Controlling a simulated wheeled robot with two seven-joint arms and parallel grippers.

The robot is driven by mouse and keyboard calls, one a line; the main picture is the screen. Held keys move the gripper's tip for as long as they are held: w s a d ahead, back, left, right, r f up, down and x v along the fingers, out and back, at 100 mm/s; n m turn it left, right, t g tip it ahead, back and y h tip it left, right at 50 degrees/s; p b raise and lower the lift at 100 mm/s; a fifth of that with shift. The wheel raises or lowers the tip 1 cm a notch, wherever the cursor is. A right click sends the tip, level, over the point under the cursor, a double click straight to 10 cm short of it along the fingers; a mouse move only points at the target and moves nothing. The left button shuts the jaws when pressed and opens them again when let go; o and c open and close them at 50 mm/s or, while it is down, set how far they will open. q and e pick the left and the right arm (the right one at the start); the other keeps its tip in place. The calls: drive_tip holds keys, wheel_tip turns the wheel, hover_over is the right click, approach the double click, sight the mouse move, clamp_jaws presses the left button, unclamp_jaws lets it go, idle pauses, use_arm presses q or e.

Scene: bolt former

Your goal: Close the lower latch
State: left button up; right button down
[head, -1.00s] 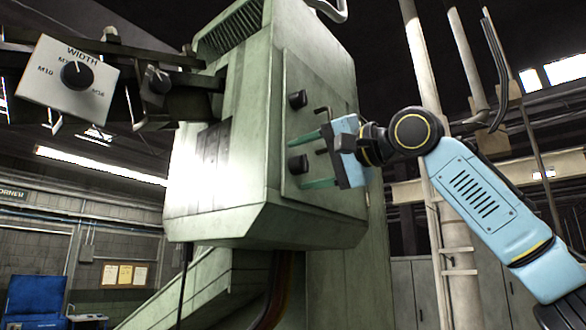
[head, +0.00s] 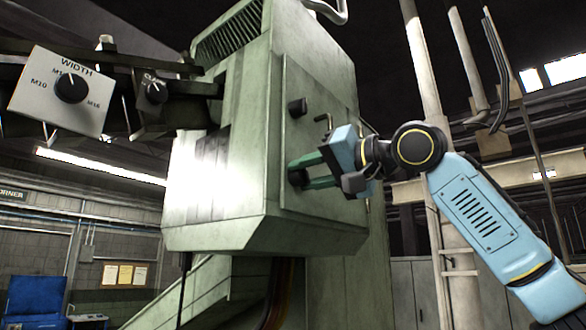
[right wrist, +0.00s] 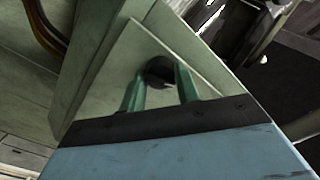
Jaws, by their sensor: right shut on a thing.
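The lower latch is a dark round knob on the green machine's side panel, mostly hidden behind my right gripper's fingers in the head view. It shows in the right wrist view as a dark knob (right wrist: 160,72) between the green fingertips. My right gripper (head: 297,172) is shut on this lower latch, with one finger on either side of it. The upper latch (head: 298,107), a similar dark knob, sits above on the same panel, clear of my gripper. My left gripper is not in view.
The green machine housing (head: 215,225) fills the middle. A white WIDTH dial plate (head: 60,92) and a smaller dial (head: 153,92) stand out at the left. Pipes rise at the right.

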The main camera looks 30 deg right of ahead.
drive_tip(key=n+p, duration=0.3)
drive_tip(key=n, duration=0.3)
drive_tip(key=shift+n, duration=0.3)
drive_tip(key=c, duration=0.8)
unclamp_jaws()
drive_tip(key=shift+c, duration=0.2)
drive_tip(key=b+v, duration=0.1)
drive_tip(key=v, duration=0.7)
